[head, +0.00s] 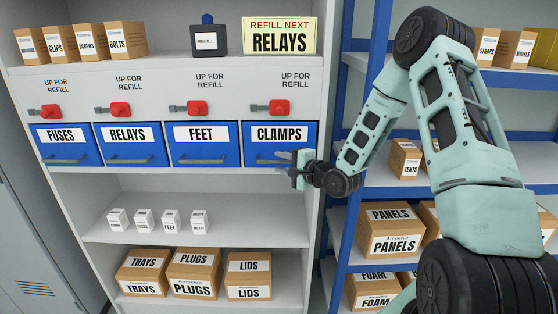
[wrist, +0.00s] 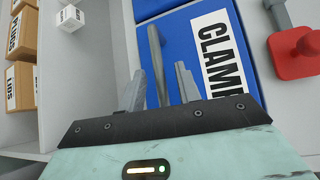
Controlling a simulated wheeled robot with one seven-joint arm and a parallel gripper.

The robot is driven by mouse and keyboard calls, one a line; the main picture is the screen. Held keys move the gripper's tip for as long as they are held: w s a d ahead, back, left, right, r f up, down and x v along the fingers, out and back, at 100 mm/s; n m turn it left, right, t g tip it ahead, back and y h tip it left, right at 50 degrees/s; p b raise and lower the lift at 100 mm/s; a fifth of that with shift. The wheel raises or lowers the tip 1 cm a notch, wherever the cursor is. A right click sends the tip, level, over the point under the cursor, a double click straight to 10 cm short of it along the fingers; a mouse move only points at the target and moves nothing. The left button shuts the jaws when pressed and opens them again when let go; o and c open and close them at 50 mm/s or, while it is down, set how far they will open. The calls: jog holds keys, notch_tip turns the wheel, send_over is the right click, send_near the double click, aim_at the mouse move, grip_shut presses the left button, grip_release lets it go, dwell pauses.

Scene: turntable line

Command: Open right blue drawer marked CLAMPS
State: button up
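The blue CLAMPS drawer (head: 280,144) is the rightmost of the row and looks shut, its front level with the others. It also fills much of the wrist view (wrist: 180,25). Its grey bar handle (wrist: 156,58) runs between the two fingers of my gripper (wrist: 160,88), with a gap visible on each side. My gripper (head: 298,166) is open at the lower right of the drawer front and partly hides the handle's right end in the head view. How deep the handle sits between the fingers is hard to tell.
Blue FUSES (head: 64,145), RELAYS (head: 129,145) and FEET (head: 204,144) drawers sit to the left, all looking shut. A red lever (head: 279,107) is above CLAMPS. Small white boxes (head: 170,219) stand on the shelf below. A blue post (head: 340,175) is close on the right.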

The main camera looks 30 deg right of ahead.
jog(key=shift+x, duration=0.8)
jog(key=shift+c, duration=0.2)
